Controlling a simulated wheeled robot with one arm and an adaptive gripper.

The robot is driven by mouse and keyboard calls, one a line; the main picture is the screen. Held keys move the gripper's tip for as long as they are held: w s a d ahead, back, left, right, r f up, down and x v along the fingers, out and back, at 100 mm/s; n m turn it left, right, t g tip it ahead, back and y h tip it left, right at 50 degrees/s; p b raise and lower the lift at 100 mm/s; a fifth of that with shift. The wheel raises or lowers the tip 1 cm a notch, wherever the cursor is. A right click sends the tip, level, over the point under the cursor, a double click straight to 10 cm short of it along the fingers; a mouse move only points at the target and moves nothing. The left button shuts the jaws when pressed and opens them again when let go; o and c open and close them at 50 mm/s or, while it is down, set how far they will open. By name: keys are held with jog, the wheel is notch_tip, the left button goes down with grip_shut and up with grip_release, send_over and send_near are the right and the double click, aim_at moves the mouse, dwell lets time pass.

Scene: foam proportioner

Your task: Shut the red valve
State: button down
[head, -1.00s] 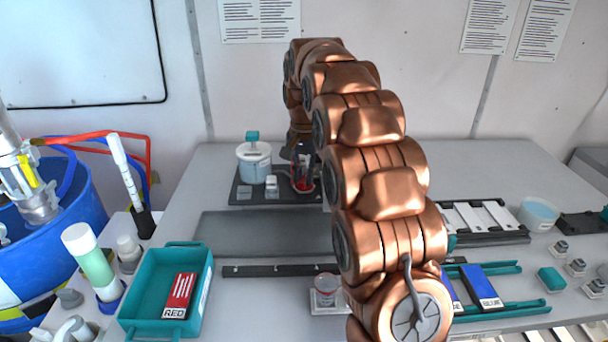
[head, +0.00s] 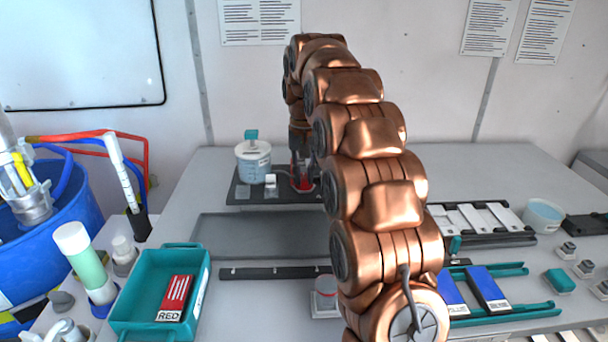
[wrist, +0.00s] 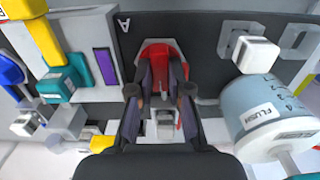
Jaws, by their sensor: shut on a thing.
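The red valve (wrist: 159,49) is in the upper middle of the wrist view, with red showing above and between my fingers. In the head view a small red part of it (head: 303,184) shows at the back of the table, mostly hidden by my gripper and arm. My gripper (wrist: 160,78) points down at it, one dark finger on each side, shut on it. In the head view my gripper (head: 301,160) is a dark shape over the valve. The exact angle of the valve's handle is hidden by the fingers.
A clear tank marked FLUSH (wrist: 262,112) with a teal cap stands close beside the valve; it also shows in the head view (head: 254,163). A white block (wrist: 256,52) is near it. A teal tray (head: 140,300) holds a red-labelled pack. Blue packs lie at the right.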

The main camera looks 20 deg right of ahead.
jog(key=c, duration=1.1)
grip_release()
